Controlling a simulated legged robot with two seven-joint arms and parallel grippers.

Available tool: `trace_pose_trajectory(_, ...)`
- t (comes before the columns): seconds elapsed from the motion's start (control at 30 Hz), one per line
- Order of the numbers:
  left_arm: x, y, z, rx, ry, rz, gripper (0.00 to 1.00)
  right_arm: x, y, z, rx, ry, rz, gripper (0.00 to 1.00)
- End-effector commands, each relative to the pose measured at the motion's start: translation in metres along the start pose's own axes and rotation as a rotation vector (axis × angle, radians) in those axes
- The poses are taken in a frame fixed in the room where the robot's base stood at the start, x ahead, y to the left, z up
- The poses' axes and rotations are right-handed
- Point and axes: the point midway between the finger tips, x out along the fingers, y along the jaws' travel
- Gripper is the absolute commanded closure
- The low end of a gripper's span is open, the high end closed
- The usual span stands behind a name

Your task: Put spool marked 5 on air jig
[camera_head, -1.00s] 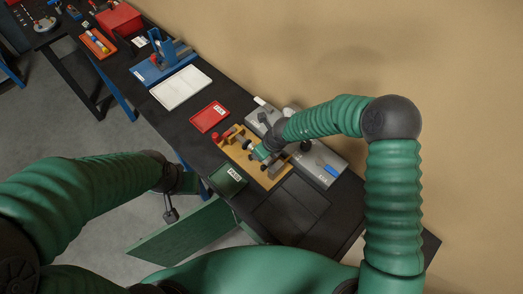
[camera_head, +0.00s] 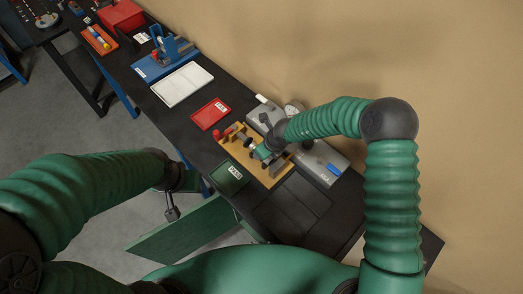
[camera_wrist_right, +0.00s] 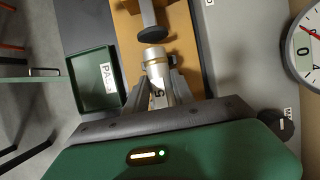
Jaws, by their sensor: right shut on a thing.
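The spool marked 5 (camera_wrist_right: 157,72) is a silver cylinder with a dark "5" on its side. My right gripper (camera_wrist_right: 160,85) is shut on it, with a finger on either side. The spool is above a yellow-orange jig base (camera_wrist_right: 128,28), in front of a black disc-ended plunger (camera_wrist_right: 152,30); a gap shows between them. In the head view the orange jig (camera_head: 262,178) lies on the bench, partly hidden by my right gripper (camera_head: 262,152). My left gripper (camera_head: 172,212) hangs off the bench's near side, too small to tell its jaws.
A green PASS tray (camera_head: 228,188) lies left of the jig and a red tray (camera_head: 208,115) beyond it. A grey unit (camera_head: 318,165) with a dial gauge (camera_wrist_right: 304,48) stands along the wall side. A white tray (camera_head: 180,87) and a blue fixture (camera_head: 150,70) are farther along.

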Motion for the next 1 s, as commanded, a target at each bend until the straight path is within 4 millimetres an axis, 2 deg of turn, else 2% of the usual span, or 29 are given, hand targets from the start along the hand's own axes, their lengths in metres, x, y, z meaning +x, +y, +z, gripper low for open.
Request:
trace_pose_trajectory(0.43, 0.0026, 0.0000, 0.0006, 0.000, 0.000, 0.000, 0.64, 0.0073, -0.0024, -0.0026, 0.000, -0.001, 0.000, 1.00)
trace_pose_trajectory(0.47, 0.0026, 0.0000, 0.0006, 0.000, 0.000, 0.000, 0.64, 0.0073, -0.0024, -0.0026, 0.000, -0.001, 0.000, 0.67)
trace_pose_trajectory(0.63, 0.0026, 0.0000, 0.0006, 0.000, 0.000, 0.000, 0.64, 0.0074, -0.0024, -0.0027, 0.000, -0.001, 0.000, 0.45)
trace_pose_trajectory(1.0, 0.0034, 0.0000, 0.0008, 0.000, 0.000, 0.000, 0.64, 0.0029, -0.0029, -0.0034, 0.002, 0.000, 0.000, 0.45)
